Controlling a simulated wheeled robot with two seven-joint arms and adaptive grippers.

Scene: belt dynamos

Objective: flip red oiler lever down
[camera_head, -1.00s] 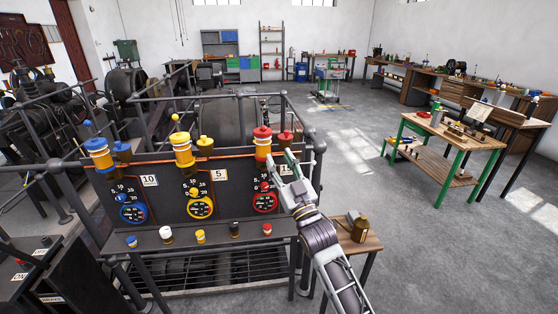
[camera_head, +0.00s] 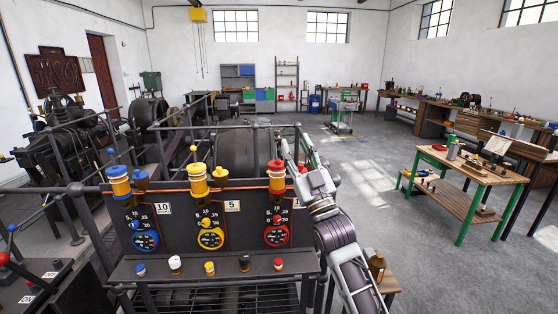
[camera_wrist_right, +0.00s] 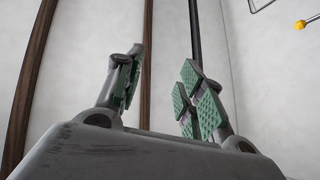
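The red oiler (camera_head: 276,177) stands at the right end of the dark panel, above the red dial (camera_head: 277,235). My right gripper (camera_head: 296,152) is just above and to the right of it, with fingers pointing up and away. The right wrist view shows the gripper (camera_wrist_right: 160,88) open, its green-padded fingers well apart with nothing between them. I cannot make out the red oiler's lever; the gripper and rails crowd that spot. My left gripper is out of view.
A grey pipe railing (camera_head: 222,127) runs behind the oilers, close to my right gripper. Several coloured knobs sit on the shelf (camera_head: 215,268) below the dials. A small wooden stand with a brown bottle (camera_head: 377,264) is beside my right arm. Open floor lies beyond.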

